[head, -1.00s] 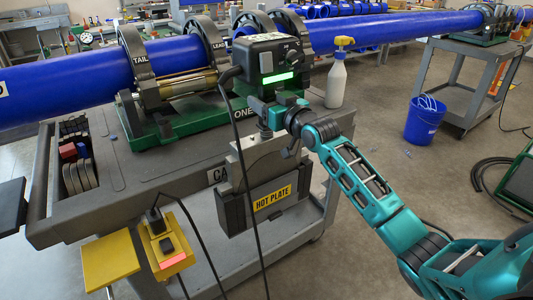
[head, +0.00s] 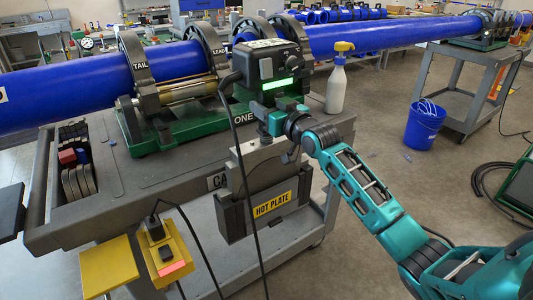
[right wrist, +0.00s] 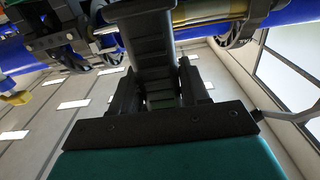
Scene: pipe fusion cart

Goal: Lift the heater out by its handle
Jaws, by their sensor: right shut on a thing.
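The heater has a black control box (head: 271,64) with a lit green display, above a grey plate body (head: 262,158). The lower part of the plate sits in the dark holster (head: 237,218) labelled HOT PLATE on the cart's front side. My right gripper (head: 268,116) is shut on the heater's handle, just under the control box. In the right wrist view the black handle (right wrist: 148,48) runs between the fingers (right wrist: 158,90). The fingers hide part of the handle. The heater stands upright. My left gripper is not in view.
The blue pipe (head: 70,92) lies in the clamps on the green base (head: 150,135), behind the heater. A spray bottle (head: 336,90) stands to the right on the cart. A black cable (head: 240,150) hangs before the holster. A yellow switch box (head: 165,252) is at lower left.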

